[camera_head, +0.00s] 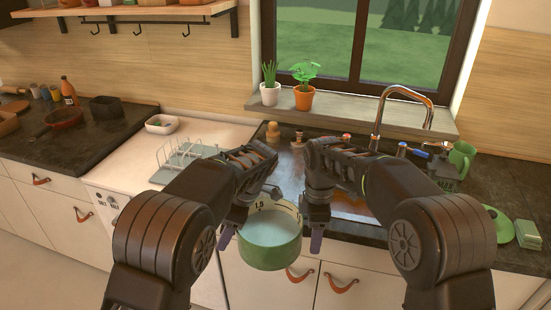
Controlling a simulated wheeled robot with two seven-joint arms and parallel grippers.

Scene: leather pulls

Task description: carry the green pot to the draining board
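The green pot (270,252) is upright in the air in front of the counter's front edge, between my two grippers. A grey-blue board with a white wire rack (188,154), likely the draining board, lies on the white worktop left of the sink, behind my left arm.
The sink with its tap (402,92) is behind my arms, partly hidden. A small white bowl (161,124) stands left of the rack. A green mug (461,158), green lid (497,224) and sponge (528,234) are on the right. White worktop is clear before the rack.

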